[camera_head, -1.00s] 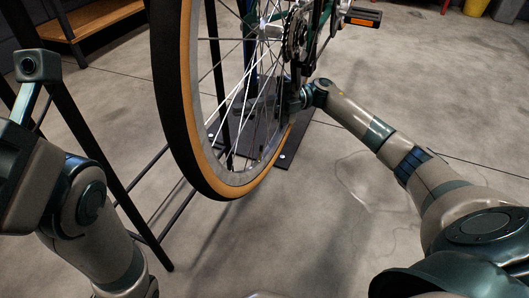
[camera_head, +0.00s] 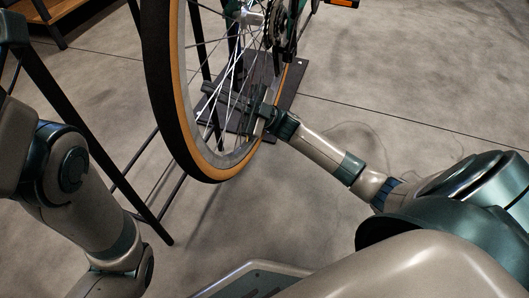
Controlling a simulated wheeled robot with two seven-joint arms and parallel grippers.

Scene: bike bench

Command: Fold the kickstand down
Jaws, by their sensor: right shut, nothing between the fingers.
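The bicycle's rear wheel (camera_head: 163,75), with a black and tan tire, stands upright in the upper middle. My right arm reaches in from the right, low behind the wheel. My right gripper (camera_head: 232,98) shows through the spokes, partly covered by them and the rim; it is shut, with nothing seen held. The kickstand cannot be told apart among the spokes, the gripper and the dark parts behind the wheel, so its position is unclear. I cannot tell whether the gripper touches it. My left arm is at the left edge, but its gripper is out of view.
A dark base plate (camera_head: 291,88) lies on the floor behind the wheel. Black rack bars (camera_head: 127,192) run along the left, close to my left arm. A pedal (camera_head: 343,3) shows at the top. A wooden shelf (camera_head: 62,8) is at upper left. The floor at right is open.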

